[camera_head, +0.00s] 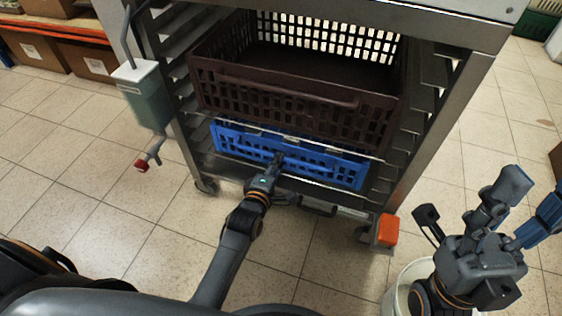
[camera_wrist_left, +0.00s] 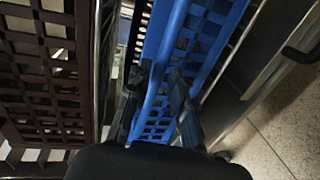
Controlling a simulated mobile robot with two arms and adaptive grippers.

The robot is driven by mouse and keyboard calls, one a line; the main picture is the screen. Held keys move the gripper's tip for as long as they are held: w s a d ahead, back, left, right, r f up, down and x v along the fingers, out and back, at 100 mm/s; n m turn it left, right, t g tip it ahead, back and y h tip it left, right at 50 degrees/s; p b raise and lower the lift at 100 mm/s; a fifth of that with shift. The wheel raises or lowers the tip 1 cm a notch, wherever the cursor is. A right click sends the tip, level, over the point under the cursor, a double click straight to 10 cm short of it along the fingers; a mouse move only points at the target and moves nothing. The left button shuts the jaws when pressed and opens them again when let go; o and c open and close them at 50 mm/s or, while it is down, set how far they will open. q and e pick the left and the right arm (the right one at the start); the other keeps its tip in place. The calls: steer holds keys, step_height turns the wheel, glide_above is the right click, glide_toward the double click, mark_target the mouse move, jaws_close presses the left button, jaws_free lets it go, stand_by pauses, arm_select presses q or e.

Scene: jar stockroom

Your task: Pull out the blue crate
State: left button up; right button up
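The blue crate (camera_head: 322,166) sits low in the metal rack, below a dark brown crate (camera_head: 300,105). It fills much of the left wrist view (camera_wrist_left: 205,35). My left gripper (camera_head: 278,160) is at the middle of the blue crate's front. In the left wrist view its two fingers (camera_wrist_left: 162,72) are apart, one on each side of the crate's blue front rim. A dark gap shows between the rim and the right-hand finger. My right gripper (camera_head: 475,205) is away from the rack at the lower right, its fingers spread and empty.
The rack (camera_head: 440,130) has side rails and wheels. A green dispenser (camera_head: 147,97) hangs on its left post, and an orange block (camera_head: 388,230) is at its front right corner. A white bucket (camera_head: 395,290) stands below my right arm. The tiled floor in front is mostly clear.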

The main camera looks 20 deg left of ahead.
arm_select(q)
steer(key=shift+w+f+b, duration=0.2)
steer(key=shift+w+b, duration=0.05)
steer(key=shift+w, duration=0.6)
steer(key=shift+w+f+b, duration=0.15)
steer(key=shift+w+b, duration=0.05)
steer(key=shift+w, duration=0.6)
jaws_close()
